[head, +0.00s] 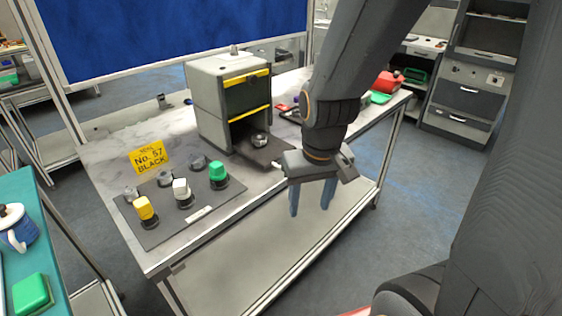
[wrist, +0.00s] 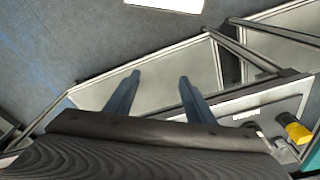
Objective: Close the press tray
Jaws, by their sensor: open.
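The press (head: 228,95) is a grey box with yellow-edged dark openings, standing on the marble-topped table. Its dark press tray (head: 262,151) sticks out of the lower opening toward the table's front edge, so it is pulled out. A small grey round part (head: 259,140) sits on the tray near the opening. My gripper (head: 312,200) is open and empty, pointing down, to the right of the tray and in front of the table edge. In the wrist view my two blue fingers (wrist: 158,90) are apart with nothing between them.
A dark board (head: 160,228) on the table holds yellow, white and green caps and grey parts. A red object (head: 388,81) lies at the table's far end. The lower shelf (head: 270,245) looks empty.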

